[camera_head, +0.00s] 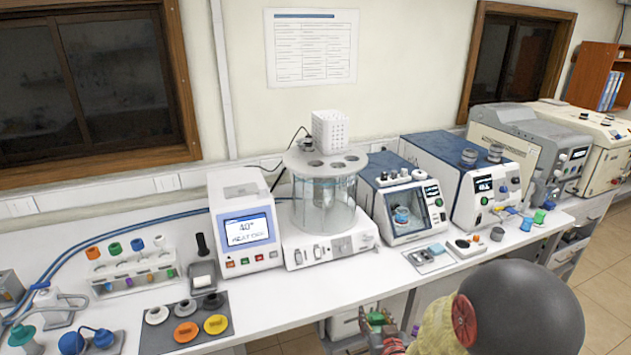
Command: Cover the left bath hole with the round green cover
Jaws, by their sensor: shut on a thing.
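The bath is a clear glass cylinder (323,206) on a white base unit, with a round pale lid (300,157). Dark holes show in the lid; the left bath hole (315,163) looks uncovered. My gripper (378,325) is low at the bottom centre, in front of the counter edge, below and right of the bath. It is shut on a small green thing (376,317), which looks like the round green cover. My arm hides part of the gripper, and the fingertips are too small to make out clearly.
A dark mat (152,343) with several round covers lies front left. Behind it is a white rack (131,271) with coloured caps. A heater unit (245,230) stands left of the bath and a blue-topped machine (408,207) right. A white perforated box (330,130) rises behind the lid.

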